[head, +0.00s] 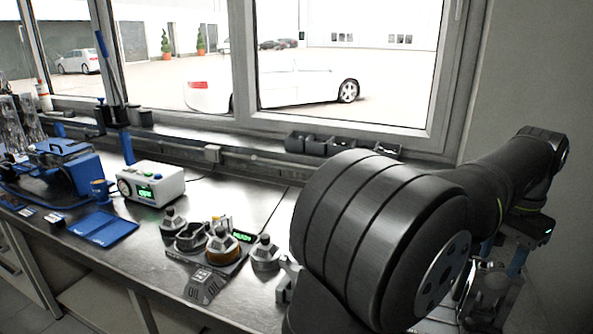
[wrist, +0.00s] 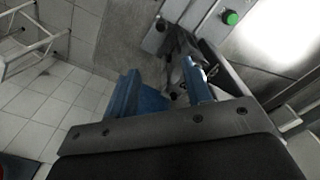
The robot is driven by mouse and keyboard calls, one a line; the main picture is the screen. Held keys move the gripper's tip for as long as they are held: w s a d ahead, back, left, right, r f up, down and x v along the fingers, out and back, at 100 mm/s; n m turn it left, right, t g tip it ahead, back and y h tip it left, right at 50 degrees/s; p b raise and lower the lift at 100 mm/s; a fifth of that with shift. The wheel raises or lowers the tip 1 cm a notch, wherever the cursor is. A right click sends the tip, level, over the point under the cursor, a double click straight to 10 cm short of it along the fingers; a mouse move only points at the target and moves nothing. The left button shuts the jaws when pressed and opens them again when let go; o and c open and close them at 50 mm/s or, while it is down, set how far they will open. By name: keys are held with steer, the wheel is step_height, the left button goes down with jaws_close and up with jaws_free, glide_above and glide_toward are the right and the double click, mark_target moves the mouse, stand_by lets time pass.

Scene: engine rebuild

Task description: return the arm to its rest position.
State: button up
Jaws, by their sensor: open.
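My arm (head: 380,230) fills the right of the head view, its large dark joint close to the camera. The forearm runs back to the right and bends down at the wrist. My gripper (head: 502,262) hangs at the far right, partly hidden behind the arm. In the wrist view my gripper (wrist: 162,85) shows two blue fingers set apart, with nothing held between them. Grey and dark metal parts, too blurred to name, lie beyond the fingers.
The workbench (head: 150,240) holds several metal engine parts (head: 222,245), a white device (head: 150,185), a blue tray (head: 103,228) and small black bins (head: 325,145) by the window. A green button (wrist: 230,17) and tiled floor (wrist: 60,100) show in the wrist view.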

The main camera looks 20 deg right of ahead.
mark_target(472, 321)
step_height(472, 321, down, 18)
steer(key=shift+r, duration=0.25)
stand_by(0.4)
steer(key=shift+r, duration=0.15)
step_height(472, 321, up, 17)
step_height(472, 321, down, 18)
steer(key=shift+a+r, duration=0.1)
steer(key=shift+r, duration=0.1)
steer(key=w+a, duration=0.4)
steer(key=w, duration=0.1)
steer(key=shift+a+r, duration=0.2)
steer(key=shift+a, duration=0.2)
step_height(472, 321, up, 16)
steer(key=shift+n+h, duration=0.3)
steer(key=shift+n, duration=0.3)
steer(key=shift+w+a+r, duration=0.25)
steer(key=shift+w+a, duration=0.1)
steer(key=shift+a, duration=0.35)
steer(key=shift+w+a+r, duration=0.3)
steer(key=shift+w+a, duration=0.05)
steer(key=shift+a, duration=0.3)
steer(key=shift+w+a+r, duration=0.25)
steer(key=shift+w+a, duration=0.1)
steer(key=shift+a, duration=0.35)
